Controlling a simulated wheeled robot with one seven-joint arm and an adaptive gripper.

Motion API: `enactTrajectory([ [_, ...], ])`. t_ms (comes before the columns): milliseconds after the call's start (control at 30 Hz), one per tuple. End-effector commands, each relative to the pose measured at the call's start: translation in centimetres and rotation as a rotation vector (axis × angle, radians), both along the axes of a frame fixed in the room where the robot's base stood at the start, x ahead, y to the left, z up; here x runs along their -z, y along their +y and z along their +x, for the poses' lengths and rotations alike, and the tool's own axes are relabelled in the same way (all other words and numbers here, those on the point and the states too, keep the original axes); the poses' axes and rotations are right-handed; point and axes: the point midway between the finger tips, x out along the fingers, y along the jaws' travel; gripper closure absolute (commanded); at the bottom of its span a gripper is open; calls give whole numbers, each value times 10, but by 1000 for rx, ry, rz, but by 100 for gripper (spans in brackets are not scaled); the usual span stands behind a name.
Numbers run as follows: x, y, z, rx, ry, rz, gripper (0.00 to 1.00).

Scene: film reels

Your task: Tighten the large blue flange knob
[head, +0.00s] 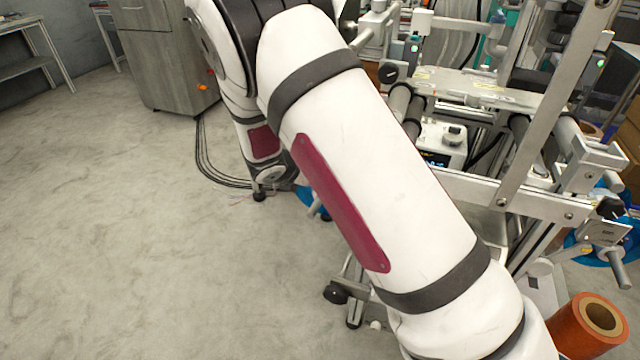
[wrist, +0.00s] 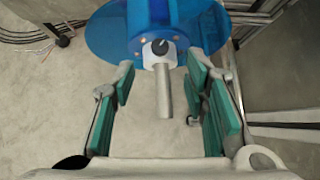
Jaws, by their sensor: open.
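In the wrist view a large blue flange (wrist: 104,36) fills the upper middle, with a blue hub at its centre. On the hub sits its knob, a pale block with a black centre and a grey bar handle (wrist: 164,95) pointing down in the picture. My gripper (wrist: 160,78) is open, with green pads left and right of the knob. Clear gaps show between the pads and the handle. In the head view only a blue edge of a flange (head: 307,196) shows beside my arm, which hides most of it. I cannot make out the fingertips there.
A metal machine frame (head: 470,185) with rollers stands at the right. Another blue disc (head: 588,252) is at its right side. An orange roll (head: 590,325) stands at the lower right. Cables (head: 215,170) lie near a grey cabinet (head: 160,60). The floor at left is clear.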

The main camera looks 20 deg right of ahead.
Motion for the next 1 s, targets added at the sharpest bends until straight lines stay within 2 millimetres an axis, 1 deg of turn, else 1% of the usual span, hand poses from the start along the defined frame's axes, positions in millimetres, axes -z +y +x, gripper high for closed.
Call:
enactTrajectory([
  [33,10,-6,6,3,-1,-2,59],
  [200,33,-22,22,3,0,-2,59],
  [400,50,-34,37,1,-1,-1,59],
  [600,56,-39,42,1,-1,0,59],
  [867,56,-39,42,1,-1,0,59],
  [900,56,-39,42,1,-1,0,68],
  [967,56,-39,42,1,-1,0,82],
  [1000,56,-39,42,1,-1,0,91],
])
